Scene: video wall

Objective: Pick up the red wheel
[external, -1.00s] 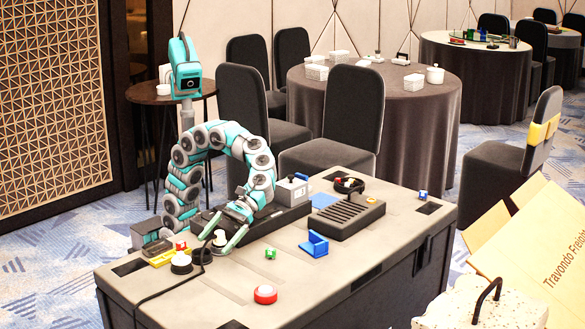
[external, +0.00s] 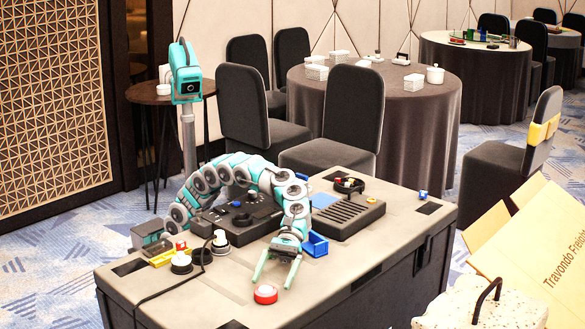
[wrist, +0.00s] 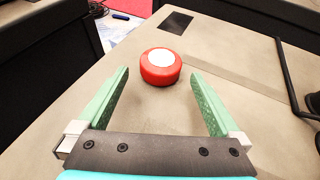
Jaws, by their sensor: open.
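The red wheel (external: 265,294) is a small red disc with a white centre, lying flat on the grey case top near its front edge. In the wrist view the red wheel (wrist: 161,67) sits just beyond the fingertips, roughly midway between them. My gripper (external: 273,284) is open and empty, with its teal fingers pointing down toward the case top beside the wheel. In the wrist view my gripper (wrist: 160,75) shows both fingers spread wide, with bare surface between them.
A blue bin (external: 315,244) stands behind my gripper. White and black round pieces (external: 181,263) and a yellow piece (external: 170,257) lie at the left, with a black cable (external: 170,290) in front. A slotted black tray (external: 346,215) is further back. The front right top is clear.

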